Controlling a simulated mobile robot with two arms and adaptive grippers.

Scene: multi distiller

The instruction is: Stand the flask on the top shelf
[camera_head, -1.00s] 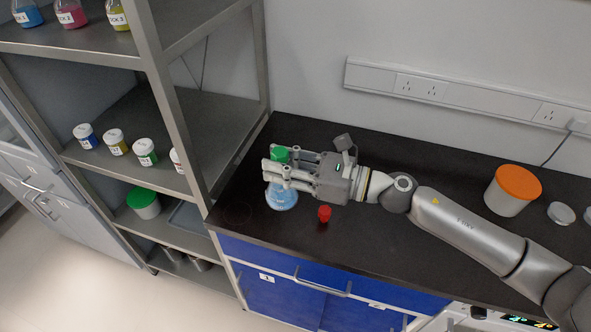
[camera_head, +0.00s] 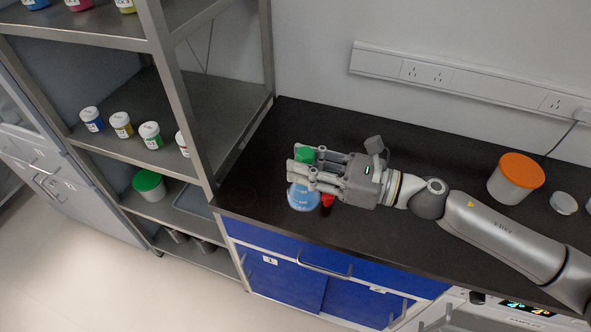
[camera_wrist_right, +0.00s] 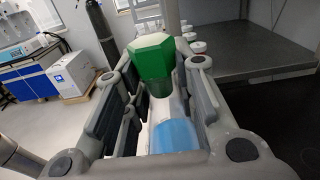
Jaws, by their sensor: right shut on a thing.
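The flask (camera_head: 303,197) has a green cap and a round body with light blue contents. My right gripper (camera_head: 310,168) is shut around its neck, just below the cap, and holds it upright over the front left part of the black bench. I cannot tell how far its base is above the bench. In the right wrist view the green cap (camera_wrist_right: 153,55) and blue body (camera_wrist_right: 174,137) show between the fingers. The top shelf (camera_head: 92,31) of the grey rack is at the upper left, only partly in view. My left gripper is not in view.
A red piece (camera_head: 327,200) sits beside the flask, partly hidden. Several bottles stand on the top shelf; lidded jars (camera_head: 150,135) line the middle shelf. A rack post (camera_head: 178,90) stands between flask and shelves. An orange-lidded tub (camera_head: 515,178) stands right.

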